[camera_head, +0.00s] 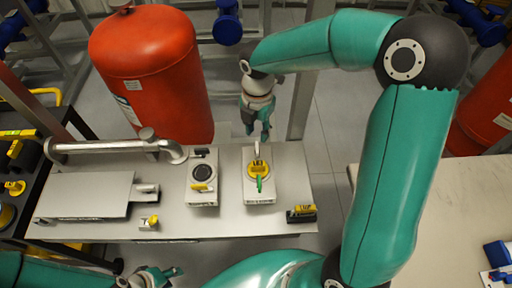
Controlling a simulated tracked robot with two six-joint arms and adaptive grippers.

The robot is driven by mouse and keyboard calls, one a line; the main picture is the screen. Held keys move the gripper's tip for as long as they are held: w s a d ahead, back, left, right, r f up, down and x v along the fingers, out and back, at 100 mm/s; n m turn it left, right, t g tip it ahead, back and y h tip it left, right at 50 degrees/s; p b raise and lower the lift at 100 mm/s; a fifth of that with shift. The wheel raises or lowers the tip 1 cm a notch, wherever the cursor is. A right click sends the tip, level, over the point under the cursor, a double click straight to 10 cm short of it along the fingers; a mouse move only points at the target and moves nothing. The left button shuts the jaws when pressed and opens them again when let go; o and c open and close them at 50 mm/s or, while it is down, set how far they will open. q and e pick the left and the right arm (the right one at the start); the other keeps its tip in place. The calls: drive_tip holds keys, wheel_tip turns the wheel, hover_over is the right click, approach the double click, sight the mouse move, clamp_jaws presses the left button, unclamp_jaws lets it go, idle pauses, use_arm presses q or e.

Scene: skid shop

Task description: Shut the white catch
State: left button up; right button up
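A light grey box (259,190) on the bench carries a yellow fitting (258,167), a green lever (260,184) and a small white upright piece (257,148) at its far end. That piece may be the white catch; it is too small to tell whether it is open or shut. My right gripper (256,132) points down just beyond the white piece, its fingers apart with nothing seen between them. I cannot tell whether it touches the piece. My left gripper (162,277) is low at the bottom edge, away from the box, partly cut off.
A second box (203,192) with a black dial and yellow handle stands to the left. A metal pipe (110,146), a flat grey case (85,197) and yellow-black blocks (301,213) share the bench. A red tank (155,70) stands behind. A pale table (440,210) is at right.

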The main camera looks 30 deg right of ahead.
drive_tip(key=m, duration=0.3)
drive_tip(key=m+b, duration=0.1)
drive_tip(key=m, duration=0.1)
drive_tip(key=shift+r, duration=0.3)
drive_tip(key=shift+r+m, duration=0.1)
drive_tip(key=shift+m, duration=0.8)
drive_tip(key=m, duration=0.4)
drive_tip(key=shift+r, duration=0.4)
